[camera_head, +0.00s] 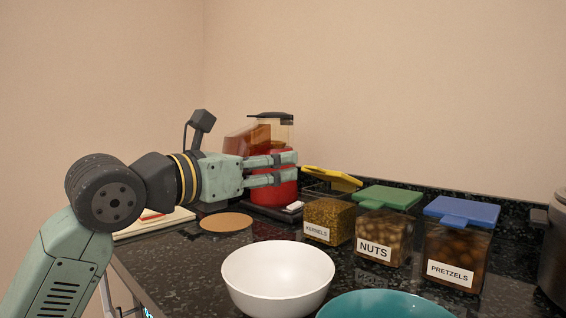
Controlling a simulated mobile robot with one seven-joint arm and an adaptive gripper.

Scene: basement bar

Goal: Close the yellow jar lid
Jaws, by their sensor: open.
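The yellow lid (334,177) belongs to the jar labelled KERNELS (328,221), which stands on the dark counter. The lid is raised and tilted, with a gap showing between it and the jar's rim at the left. My gripper (297,167) is open and empty, its two fingers pointing right. In the picture its fingertips lie just left of the raised lid, in front of the red machine. I cannot tell the exact depth between the fingertips and the lid.
The NUTS jar (383,232) with a green lid and the PRETZELS jar (456,252) with a blue lid stand to the right, both closed. A white bowl (278,284) and a teal bowl (385,304) sit in front. A red machine (270,190) stands behind my gripper. A cork disc (226,222) lies left.

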